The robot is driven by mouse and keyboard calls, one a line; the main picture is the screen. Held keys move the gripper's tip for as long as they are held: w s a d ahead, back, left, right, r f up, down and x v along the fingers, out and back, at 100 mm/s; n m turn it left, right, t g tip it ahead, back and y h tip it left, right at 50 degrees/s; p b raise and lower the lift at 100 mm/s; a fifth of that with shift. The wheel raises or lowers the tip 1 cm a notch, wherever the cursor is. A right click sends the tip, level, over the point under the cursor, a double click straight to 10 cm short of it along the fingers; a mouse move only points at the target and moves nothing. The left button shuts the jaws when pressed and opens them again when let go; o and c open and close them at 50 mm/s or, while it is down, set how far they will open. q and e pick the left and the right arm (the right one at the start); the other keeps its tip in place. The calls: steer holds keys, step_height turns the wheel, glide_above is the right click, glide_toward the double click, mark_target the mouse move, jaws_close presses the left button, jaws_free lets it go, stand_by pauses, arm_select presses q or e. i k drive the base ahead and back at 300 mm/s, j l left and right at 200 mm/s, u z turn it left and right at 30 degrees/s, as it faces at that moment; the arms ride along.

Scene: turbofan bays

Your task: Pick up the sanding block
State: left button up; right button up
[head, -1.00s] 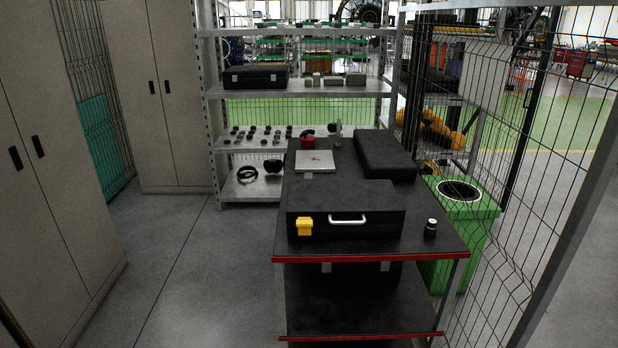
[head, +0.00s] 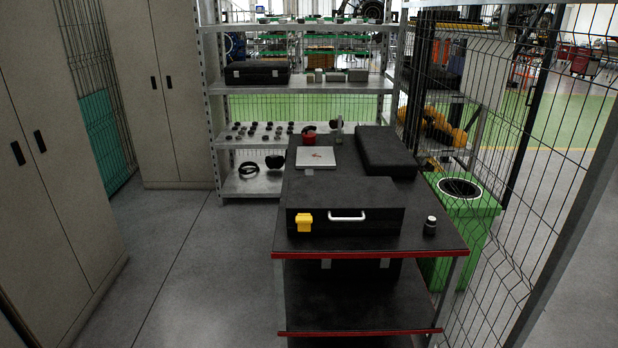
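I cannot tell for sure which thing is the sanding block. Several small grey blocks stand in a row on the upper middle shelf, such as a small block (head: 310,77) and a wider block (head: 357,76) at the row's right end. They are too small to identify. A yellow piece (head: 304,223) sits at the front of the black toolbox (head: 345,222) on the cart, beside its pale handle. Neither of my grippers shows in the head view.
A green bin (head: 461,215) and mesh fence are right. Cabinets (head: 60,170) line the left; floor (head: 200,270) between is clear.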

mark_target(308, 172)
steer(key=i+j, duration=0.8)
steer(key=j, duration=0.2)
steer(key=i+j+z, duration=0.1)
steer(key=i+j, duration=0.7)
steer(key=j, duration=0.25)
steer(key=i+j, duration=0.4)
steer(key=j, duration=0.15)
